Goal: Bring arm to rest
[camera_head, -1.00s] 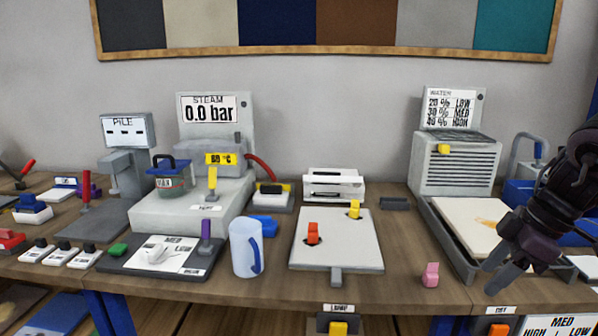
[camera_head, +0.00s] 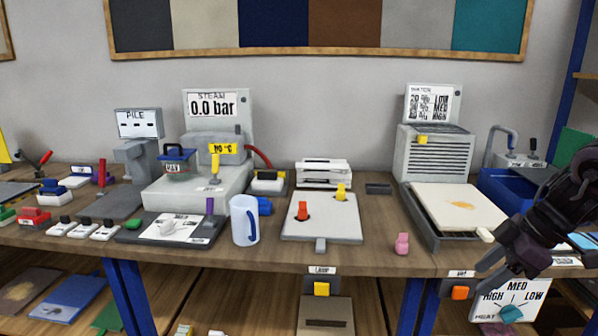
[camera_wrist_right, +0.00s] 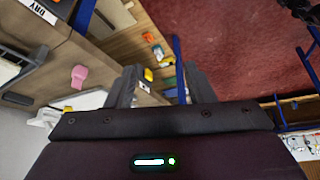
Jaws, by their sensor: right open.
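My right gripper (camera_head: 488,284) is at the lower right of the head view, in front of the bench's front edge, near the orange button (camera_head: 460,293) and the sign with the teal dial (camera_head: 512,313). It is dark and points down and left. In the right wrist view the two grey fingers of the gripper (camera_wrist_right: 162,86) stand apart with nothing held between them. My left arm and gripper are in neither view.
Red floor (camera_wrist_right: 250,45) shows in the right wrist view.

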